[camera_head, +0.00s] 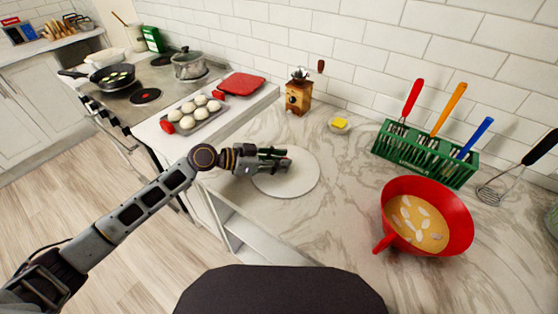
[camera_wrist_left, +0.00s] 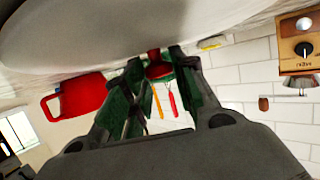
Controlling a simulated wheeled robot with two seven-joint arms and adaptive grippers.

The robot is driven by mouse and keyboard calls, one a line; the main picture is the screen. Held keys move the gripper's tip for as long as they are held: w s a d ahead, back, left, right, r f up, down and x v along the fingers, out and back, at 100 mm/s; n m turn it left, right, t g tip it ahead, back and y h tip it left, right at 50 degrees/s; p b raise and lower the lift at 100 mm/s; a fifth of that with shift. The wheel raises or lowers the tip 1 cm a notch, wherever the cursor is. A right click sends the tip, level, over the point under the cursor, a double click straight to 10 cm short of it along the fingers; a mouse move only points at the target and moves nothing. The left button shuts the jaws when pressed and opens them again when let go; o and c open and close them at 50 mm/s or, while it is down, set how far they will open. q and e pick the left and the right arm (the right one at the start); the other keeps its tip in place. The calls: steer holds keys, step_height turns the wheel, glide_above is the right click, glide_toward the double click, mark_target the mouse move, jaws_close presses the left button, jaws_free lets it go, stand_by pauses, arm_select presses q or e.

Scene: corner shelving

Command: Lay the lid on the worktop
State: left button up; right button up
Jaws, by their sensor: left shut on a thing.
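The lid (camera_head: 293,184) is a pale round disc with a small red knob, above or on the marble worktop (camera_head: 330,270) near its left edge. It looks level; I cannot tell whether its underside touches the worktop. My left gripper (camera_head: 284,162) reaches in from the left over the lid and is shut on its knob. In the left wrist view the lid (camera_wrist_left: 120,35) fills the top, and the gripper fingers (camera_wrist_left: 158,72) close around the red knob. My right gripper is out of view.
A red bowl (camera_head: 462,222) with a handle stands at the right, in front of a green utensil rack (camera_head: 425,157). A wooden grinder (camera_head: 298,97) and yellow butter on a dish (camera_head: 339,123) stand behind the lid. The front worktop is clear.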

arm_select(q)
steer(key=shift+f, duration=0.15)
steer(key=o, duration=1)
steer(key=shift+o, duration=0.2)
steer(key=shift+r, duration=0.2)
